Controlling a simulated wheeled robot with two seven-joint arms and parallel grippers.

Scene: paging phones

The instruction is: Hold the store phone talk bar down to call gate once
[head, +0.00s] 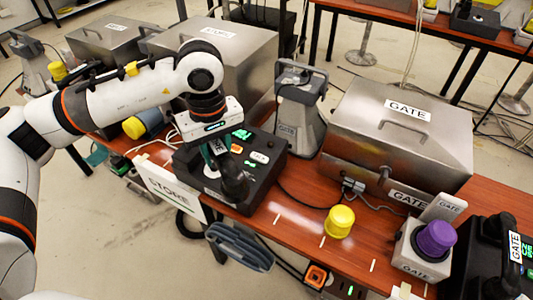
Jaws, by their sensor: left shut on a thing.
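The store phone (214,198) is a black desk box on the wooden table, with green and orange lit keys and a white TALK label (260,157). A white STORE sign (168,192) stands at its front edge. My left gripper (214,150) reaches down over the box and is shut on the black handset (235,186), seen at the box's front half. The fingertips and the talk bar are largely hidden by the gripper and handset, so I cannot tell whether the bar is pressed. My right gripper is not in view.
A steel box (398,135) labelled GATE stands to the right, with a yellow knob (339,221) before it and a purple button (436,238) further right. A grey horn (299,108) stands behind the phone. Another steel box (215,60) stands behind my left arm.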

